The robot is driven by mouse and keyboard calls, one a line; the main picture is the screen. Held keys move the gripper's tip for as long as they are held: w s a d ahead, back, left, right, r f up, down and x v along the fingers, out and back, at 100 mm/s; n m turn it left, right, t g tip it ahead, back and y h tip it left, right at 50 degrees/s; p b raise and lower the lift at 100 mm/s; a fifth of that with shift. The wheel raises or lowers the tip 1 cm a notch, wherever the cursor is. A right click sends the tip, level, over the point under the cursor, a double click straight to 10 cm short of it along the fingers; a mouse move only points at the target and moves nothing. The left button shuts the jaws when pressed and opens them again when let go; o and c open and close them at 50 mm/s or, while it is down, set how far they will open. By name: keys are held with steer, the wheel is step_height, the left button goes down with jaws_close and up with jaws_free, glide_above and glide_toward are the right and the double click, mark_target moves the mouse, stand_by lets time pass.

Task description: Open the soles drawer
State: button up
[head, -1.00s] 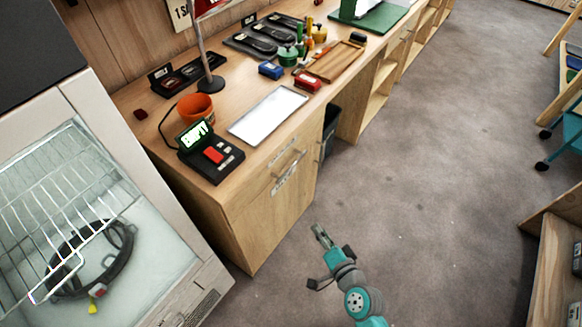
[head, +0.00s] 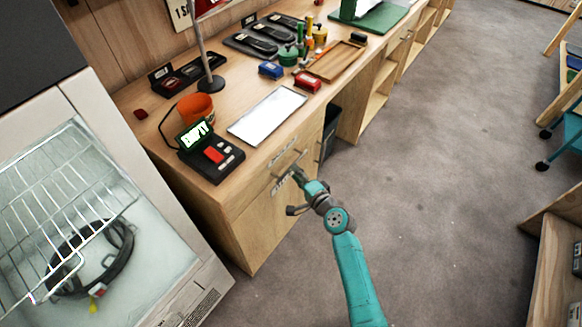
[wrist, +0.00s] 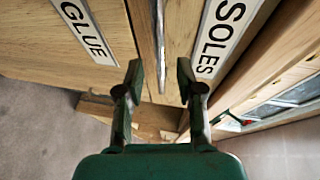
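The soles drawer (head: 256,178) is the upper front of the wooden counter cabinet and looks flush with it in the head view. Its "SOLES" label (wrist: 225,32) shows on the right of the wrist view. A thin metal handle bar (wrist: 160,48) runs upright in the wrist view between this label and a "GLUE" label (wrist: 84,30) on the lower front. My gripper (wrist: 161,78) is open, with one finger on each side of the bar's line. I cannot tell whether either finger touches it. In the head view my gripper (head: 298,173) is at the handle and partly hides it.
The counter bears a black device (head: 210,152), an orange pot (head: 196,107), a white sheet (head: 268,114) and a wooden tray (head: 335,61). A glass-fronted unit (head: 160,225) stands at left. The grey floor (head: 430,150) in front is clear.

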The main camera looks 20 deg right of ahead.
steer(key=shift+x, duration=2.1)
jaws_close()
